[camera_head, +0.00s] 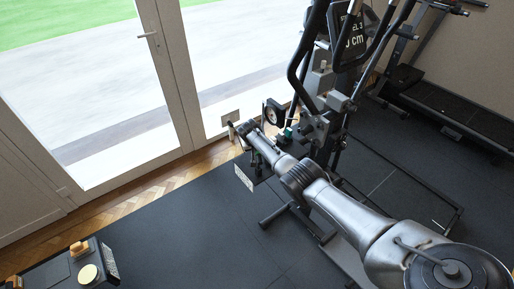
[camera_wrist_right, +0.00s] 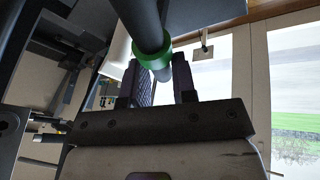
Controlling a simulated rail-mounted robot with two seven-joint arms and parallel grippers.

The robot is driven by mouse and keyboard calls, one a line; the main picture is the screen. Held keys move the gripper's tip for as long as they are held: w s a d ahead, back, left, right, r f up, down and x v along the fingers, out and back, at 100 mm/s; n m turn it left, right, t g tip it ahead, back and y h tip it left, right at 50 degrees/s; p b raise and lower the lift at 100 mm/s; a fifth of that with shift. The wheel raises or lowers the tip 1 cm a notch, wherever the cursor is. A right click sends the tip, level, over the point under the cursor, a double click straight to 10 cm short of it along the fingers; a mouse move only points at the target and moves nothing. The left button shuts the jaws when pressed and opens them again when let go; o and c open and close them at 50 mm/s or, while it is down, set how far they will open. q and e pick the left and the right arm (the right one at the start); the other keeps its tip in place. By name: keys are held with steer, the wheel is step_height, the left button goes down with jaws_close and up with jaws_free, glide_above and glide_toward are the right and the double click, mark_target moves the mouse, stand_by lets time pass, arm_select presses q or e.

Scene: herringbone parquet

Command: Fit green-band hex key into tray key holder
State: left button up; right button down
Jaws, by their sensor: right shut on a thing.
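In the right wrist view, the hex key (camera_wrist_right: 146,22) is a thick dark rod with a bright green band (camera_wrist_right: 155,59). My right gripper (camera_wrist_right: 163,88) is shut on it, one finger at each side of the rod. The rod runs from the top of the picture down between the fingers; its far end is hidden. In the head view my right arm reaches toward the exercise machine, and the fingers are too small to make out. I cannot clearly pick out the tray key holder. My left gripper is in neither view.
An elliptical trainer (camera_head: 322,75) stands close beside my right arm. A treadmill (camera_head: 450,105) is at the right. Glazed doors (camera_head: 165,60) stand behind. A dark unit with yellow and orange items (camera_head: 60,270) is at lower left. The dark mat (camera_head: 190,235) between is clear.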

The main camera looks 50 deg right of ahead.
steer(key=shift+f+b, duration=0.45)
steer(key=shift+f, duration=0.1)
steer(key=c, duration=1)
jaws_free()
steer(key=shift+c, duration=0.2)
steer(key=shift+o, duration=1)
steer(key=shift+a+r+p, duration=0.2)
steer(key=shift+r+p, duration=0.3)
steer(key=shift+p, duration=0.05)
steer(key=p+v, duration=0.4)
steer(key=v, duration=0.8)
steer(key=shift+a+r+p, duration=0.2)
steer(key=shift+r+p, duration=0.15)
